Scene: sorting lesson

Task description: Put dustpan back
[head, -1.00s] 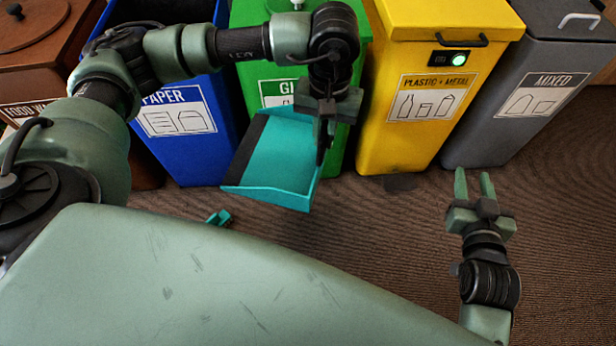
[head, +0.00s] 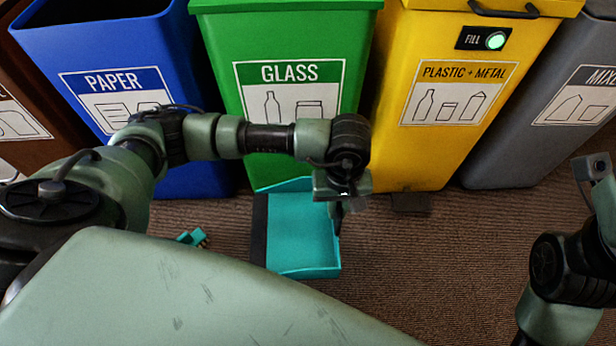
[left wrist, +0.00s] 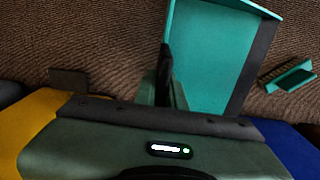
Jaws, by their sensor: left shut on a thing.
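The teal dustpan (head: 303,240) with a dark front lip hangs or rests low over the carpet in front of the green glass bin. I cannot tell whether it touches the floor. My left gripper (head: 340,212) is shut on it at its right side; its handle is mostly hidden by the gripper. In the left wrist view the dustpan (left wrist: 212,50) extends beyond the dark fingers (left wrist: 168,88). My right arm is at the right edge of the head view, its fingertips not visible.
A teal brush (head: 192,237) lies on the carpet left of the dustpan; it also shows in the left wrist view (left wrist: 290,80). Blue paper (head: 115,60), green glass (head: 285,35), yellow plastic and metal (head: 430,50) and grey mixed (head: 560,70) bins stand behind. Carpet right of the dustpan is clear.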

